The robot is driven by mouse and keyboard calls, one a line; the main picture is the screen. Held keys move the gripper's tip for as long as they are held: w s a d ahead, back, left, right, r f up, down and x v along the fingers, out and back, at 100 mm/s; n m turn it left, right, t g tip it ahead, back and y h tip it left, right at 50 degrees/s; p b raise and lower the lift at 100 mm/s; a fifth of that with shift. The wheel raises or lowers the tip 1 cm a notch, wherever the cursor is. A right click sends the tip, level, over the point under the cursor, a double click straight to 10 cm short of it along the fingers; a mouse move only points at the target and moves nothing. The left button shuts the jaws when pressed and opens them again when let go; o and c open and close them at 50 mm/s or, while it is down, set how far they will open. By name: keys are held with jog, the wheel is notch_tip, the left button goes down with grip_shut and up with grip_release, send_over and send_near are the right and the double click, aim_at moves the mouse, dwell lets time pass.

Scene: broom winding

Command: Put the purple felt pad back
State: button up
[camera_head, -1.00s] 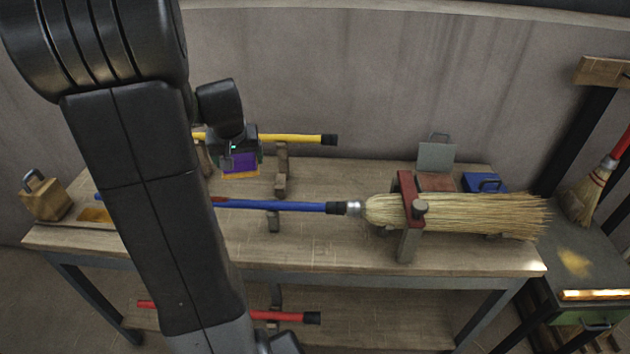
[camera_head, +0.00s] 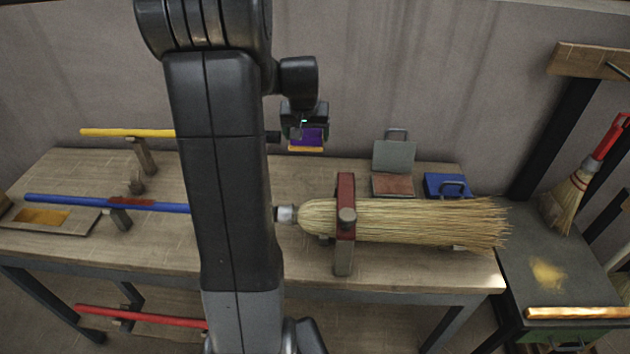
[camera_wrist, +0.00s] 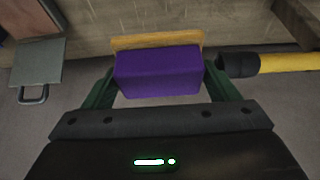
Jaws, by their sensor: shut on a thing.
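The purple felt pad (camera_head: 308,137) is a purple block with an orange-yellow strip along one edge. My gripper (camera_head: 306,130) is shut on it and holds it in the air above the back of the workbench, near the grey wall. In the wrist view the purple felt pad (camera_wrist: 158,72) sits between the two green fingers of my gripper (camera_wrist: 158,80), with the yellow strip on its far side. The place where the pad belongs cannot be told from these frames.
The workbench (camera_head: 395,268) carries a broom (camera_head: 400,222) in a red clamp (camera_head: 345,190). Behind it are an open grey box (camera_head: 394,155) and a blue box (camera_head: 446,185). A blue handle (camera_head: 70,201) and yellow handle (camera_head: 120,132) lie left. A dark side table (camera_head: 510,260) stands right.

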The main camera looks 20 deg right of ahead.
notch_tip(320, 180, down, 15)
jog(key=shift+f, duration=0.2)
dwell(0.3)
jog(key=shift+f, duration=0.2)
jog(key=o, duration=0.9)
jog(key=shift+r, duration=0.1)
jog(key=shift+r, duration=0.25)
jog(key=v, duration=1.1)
jog(key=shift+s+a+r, duration=0.15)
jog(key=shift+r, duration=0.2)
